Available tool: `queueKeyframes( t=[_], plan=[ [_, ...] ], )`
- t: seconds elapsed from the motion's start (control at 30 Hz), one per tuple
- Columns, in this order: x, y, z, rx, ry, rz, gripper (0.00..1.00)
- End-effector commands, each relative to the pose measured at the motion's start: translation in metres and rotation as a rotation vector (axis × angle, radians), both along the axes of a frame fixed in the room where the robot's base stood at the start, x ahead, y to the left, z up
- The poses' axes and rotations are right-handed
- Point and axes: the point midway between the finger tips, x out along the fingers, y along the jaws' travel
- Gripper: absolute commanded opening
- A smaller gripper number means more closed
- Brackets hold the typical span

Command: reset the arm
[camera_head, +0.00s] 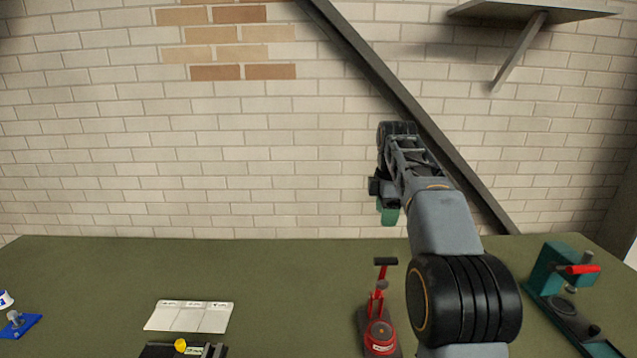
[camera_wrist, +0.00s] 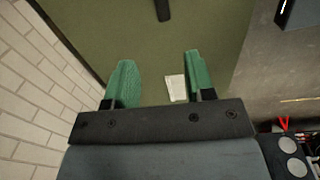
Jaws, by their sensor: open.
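My arm rises from the lower right of the head view and reaches up over the green table. My gripper (camera_head: 387,208) shows there as a green fingertip below the wrist, in front of the brick wall and above the table's back edge. In the wrist view my gripper (camera_wrist: 160,80) has its two green fingers wide apart, with nothing between them but the table far below. Whether the fingers hold anything is clear: they are empty.
The green table (camera_head: 280,270) carries a red tool (camera_head: 380,335), a teal press with a red handle (camera_head: 570,270), a white sheet (camera_head: 190,316), a dark item with a yellow knob (camera_head: 180,346) and a blue-based part (camera_head: 18,324). A shelf (camera_head: 530,10) juts from the wall.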

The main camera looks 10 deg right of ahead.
Motion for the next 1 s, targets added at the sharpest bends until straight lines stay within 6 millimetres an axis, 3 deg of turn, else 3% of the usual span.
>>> queueKeyframes(
  t=[0.13,0.23,0.37,0.57,0.7,0.83,1.0],
  plan=[
    [0.010,-0.002,-0.004,0.004,-0.050,-0.186,0.49],
    [0.015,-0.002,-0.038,0.019,-0.047,-0.412,0.49],
    [-0.005,0.005,-0.065,0.047,-0.079,-0.733,0.49],
    [-0.061,0.025,-0.092,0.109,-0.140,-1.104,0.49],
    [-0.111,0.041,-0.111,0.165,-0.179,-1.301,0.49],
    [-0.161,0.054,-0.131,0.218,-0.211,-1.422,0.49],
    [-0.212,0.065,-0.151,0.263,-0.244,-1.450,0.49]
  ],
)
